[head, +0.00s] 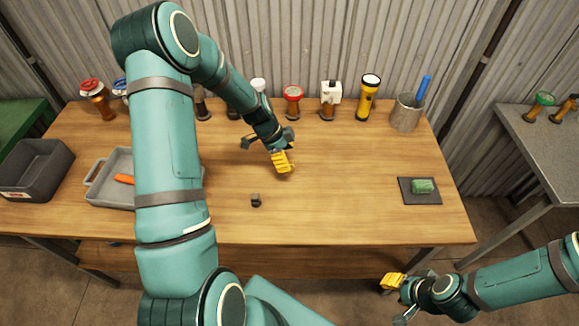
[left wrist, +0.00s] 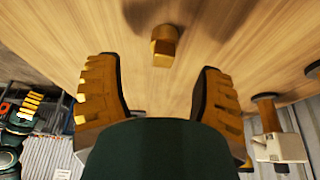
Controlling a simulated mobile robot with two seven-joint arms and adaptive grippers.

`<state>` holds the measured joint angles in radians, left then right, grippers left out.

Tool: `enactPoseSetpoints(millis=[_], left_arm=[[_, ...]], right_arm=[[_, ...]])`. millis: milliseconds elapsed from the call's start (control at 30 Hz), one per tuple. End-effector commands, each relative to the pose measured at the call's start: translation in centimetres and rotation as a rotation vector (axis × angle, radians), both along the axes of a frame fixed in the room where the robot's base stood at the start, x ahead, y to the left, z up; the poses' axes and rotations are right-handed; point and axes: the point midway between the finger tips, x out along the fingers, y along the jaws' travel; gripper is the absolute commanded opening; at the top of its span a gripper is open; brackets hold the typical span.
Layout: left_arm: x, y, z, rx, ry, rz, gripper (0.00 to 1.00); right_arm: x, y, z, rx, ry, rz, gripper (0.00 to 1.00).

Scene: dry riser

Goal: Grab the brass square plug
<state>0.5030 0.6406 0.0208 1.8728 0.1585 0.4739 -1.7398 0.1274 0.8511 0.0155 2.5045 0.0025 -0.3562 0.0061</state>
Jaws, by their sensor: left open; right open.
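The brass square plug (left wrist: 164,46) stands on the wooden table in the left wrist view, just beyond and between my left fingertips, not touching them. My left gripper (head: 281,161) is open over the middle of the table; its yellow fingers also show in the left wrist view (left wrist: 158,95). My right gripper (head: 394,295) is open and empty in front of the table, at the lower right of the head view.
Several valves, a yellow torch (head: 368,97) and a metal cup (head: 406,113) line the back. A grey tray (head: 93,172) and dark bin (head: 38,168) are left; a green block (head: 423,187) sits right. Middle right is clear.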

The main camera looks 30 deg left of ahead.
Motion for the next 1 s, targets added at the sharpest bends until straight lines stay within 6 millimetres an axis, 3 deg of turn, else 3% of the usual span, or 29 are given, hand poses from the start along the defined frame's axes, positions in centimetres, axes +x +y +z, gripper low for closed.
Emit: enactPoseSetpoints(millis=[300,667,867,1000], left_arm=[[0.8,-1.2,-4.0,-0.002,0.003,-0.002,0.68],[1.1,-1.4,-4.7,0.0,0.0,0.001,0.68],[1.1,-1.4,-4.7,0.0,0.0,0.001,0.03],[1.0,-1.4,-4.7,0.0,0.0,0.001,0.0]], right_arm=[[-0.1,0.0,-0.5,0.001,0.003,0.002,0.39],[-0.2,0.0,-0.5,0.001,0.004,0.004,0.39],[-0.2,0.0,-0.5,0.001,0.004,0.004,0.39],[-0.2,0.0,-0.5,0.001,0.004,0.003,0.39]])
